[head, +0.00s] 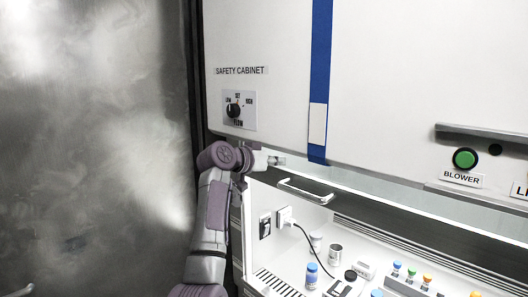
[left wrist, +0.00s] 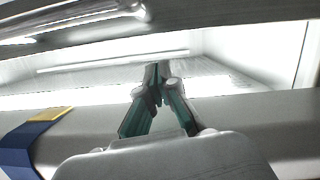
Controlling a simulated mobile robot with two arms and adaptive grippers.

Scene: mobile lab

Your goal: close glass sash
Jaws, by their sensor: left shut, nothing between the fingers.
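The glass sash (head: 390,203) shows as a pale, see-through strip below the white front panel of the safety cabinet, with the work space visible below it. A metal bar handle (head: 305,190) is on the sash near its left end. A metal bar that looks like this handle (left wrist: 75,20) also crosses the upper left of the left wrist view. My left gripper (head: 280,161) is at the panel's lower edge, just above and left of the handle, apart from it. In the left wrist view its fingers (left wrist: 157,82) are together and empty. My right gripper is out of view.
Inside the cabinet are blue-capped bottles (head: 311,275), a metal cup (head: 335,253), a rack of coloured caps (head: 412,275) and a plugged-in cord (head: 286,217). A blue strap (head: 320,70) hangs on the front panel. A green blower button (head: 465,158) is at right.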

